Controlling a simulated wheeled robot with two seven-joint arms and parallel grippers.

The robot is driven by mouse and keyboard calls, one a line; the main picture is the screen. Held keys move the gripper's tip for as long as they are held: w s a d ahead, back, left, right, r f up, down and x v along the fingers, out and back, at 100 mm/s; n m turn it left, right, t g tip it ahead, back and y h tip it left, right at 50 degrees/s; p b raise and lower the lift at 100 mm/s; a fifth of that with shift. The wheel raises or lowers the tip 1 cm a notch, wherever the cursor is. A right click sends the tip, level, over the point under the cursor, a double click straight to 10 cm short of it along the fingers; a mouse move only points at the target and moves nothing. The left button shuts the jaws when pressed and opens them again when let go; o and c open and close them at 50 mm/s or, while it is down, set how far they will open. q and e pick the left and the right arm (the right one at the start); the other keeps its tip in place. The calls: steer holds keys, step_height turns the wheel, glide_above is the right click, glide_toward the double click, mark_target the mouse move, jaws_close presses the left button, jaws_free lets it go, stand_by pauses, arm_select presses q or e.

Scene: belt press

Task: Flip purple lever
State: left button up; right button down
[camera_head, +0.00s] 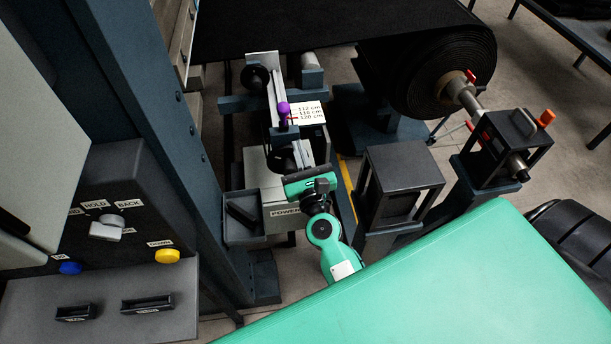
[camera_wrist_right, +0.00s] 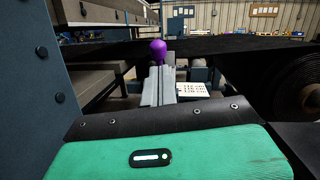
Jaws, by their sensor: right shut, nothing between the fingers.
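The purple lever (camera_head: 283,108) has a round purple knob and stands upright on the machine beside a white scale card in the head view. In the right wrist view the purple knob (camera_wrist_right: 158,48) shows just beyond the fingertips, near the top middle. My right gripper (camera_head: 297,152) is shut and empty, its grey fingers pointing at the lever from the near side. In the head view its tips are short of the knob, with a gap between. The fingers also show in the wrist view (camera_wrist_right: 160,78), overlapping the lever's lower part. My left gripper is out of view.
The white scale card (camera_head: 307,112) lies right of the lever. A large black belt roll (camera_head: 428,75) is at upper right. A dark blue post (camera_head: 175,130) stands left. A grey tray (camera_head: 245,215) and black box frame (camera_head: 398,180) flank my right arm.

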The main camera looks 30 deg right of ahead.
steer(key=b+v, duration=0.1)
steer(key=v, duration=0.4)
steer(key=shift+s+f+b, duration=0.1)
steer(key=shift+b, duration=0.25)
